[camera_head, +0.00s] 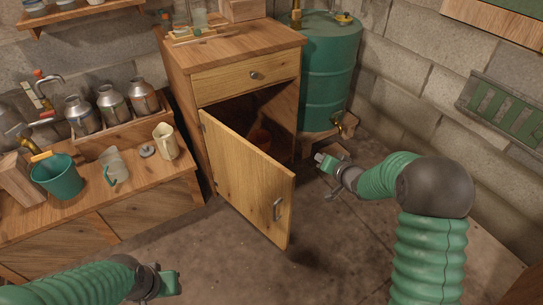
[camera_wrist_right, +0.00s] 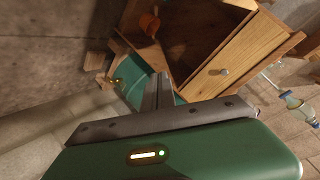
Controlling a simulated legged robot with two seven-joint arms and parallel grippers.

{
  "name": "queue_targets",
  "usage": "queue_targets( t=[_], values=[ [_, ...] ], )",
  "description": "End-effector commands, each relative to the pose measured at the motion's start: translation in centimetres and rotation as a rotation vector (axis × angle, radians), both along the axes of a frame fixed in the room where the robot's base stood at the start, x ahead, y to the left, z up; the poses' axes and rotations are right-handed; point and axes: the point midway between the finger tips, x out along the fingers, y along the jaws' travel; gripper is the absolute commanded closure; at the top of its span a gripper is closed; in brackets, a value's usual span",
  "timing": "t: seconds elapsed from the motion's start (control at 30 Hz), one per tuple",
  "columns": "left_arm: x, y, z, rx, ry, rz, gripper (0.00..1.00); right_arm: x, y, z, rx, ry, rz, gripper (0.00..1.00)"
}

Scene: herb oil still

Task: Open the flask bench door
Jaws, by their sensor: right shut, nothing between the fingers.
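The flask bench (camera_head: 245,52) is a wooden cabinet with a drawer above an open compartment. My right gripper (camera_head: 322,160) is shut and empty, right of the open compartment and apart from the door. In the right wrist view, its closed fingers (camera_wrist_right: 160,88) point towards the cabinet (camera_wrist_right: 235,60), and the door is not clearly seen. My left gripper (camera_head: 172,283) is low at the left, its fingers unclear.
A reddish pot (camera_head: 261,138) sits inside the compartment. A green tank (camera_head: 325,70) with a brass tap stands right of the bench. A low wooden bench at left holds metal cans (camera_head: 112,104), a teal bucket (camera_head: 57,176) and jugs. The floor before the door is clear.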

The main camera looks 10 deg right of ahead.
Motion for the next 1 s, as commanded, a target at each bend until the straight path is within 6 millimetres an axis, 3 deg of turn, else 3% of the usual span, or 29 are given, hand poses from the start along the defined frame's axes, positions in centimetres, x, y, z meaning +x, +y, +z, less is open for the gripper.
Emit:
queue_targets(
  t=[0.07,0.13,0.3,0.4,0.57,1.0],
  values=[
    [0.0,0.0,1.2,0.000,0.000,0.000,0.64,2.5,-0.8,0.1,0.185,-0.085,0.042,1.00],
    [0.0,0.0,1.9,0.000,0.000,0.000,0.64,3.3,-0.8,-0.1,0.402,-0.130,0.124,1.00],
    [0.0,0.0,3.0,0.000,0.000,0.000,0.64,-0.2,0.0,-2.1,0.857,-0.047,0.345,1.00],
    [0.0,0.0,3.1,0.000,0.000,0.000,0.64,-2.2,0.3,-2.9,0.979,0.017,0.411,1.00],
    [0.0,0.0,2.4,0.000,0.000,0.000,0.64,-2.0,1.4,-3.2,1.011,0.038,0.431,1.00],
    [0.0,0.0,-1.5,0.000,0.000,0.000,0.64,4.0,8.3,-3.5,1.009,0.036,0.430,1.00]
  ],
)
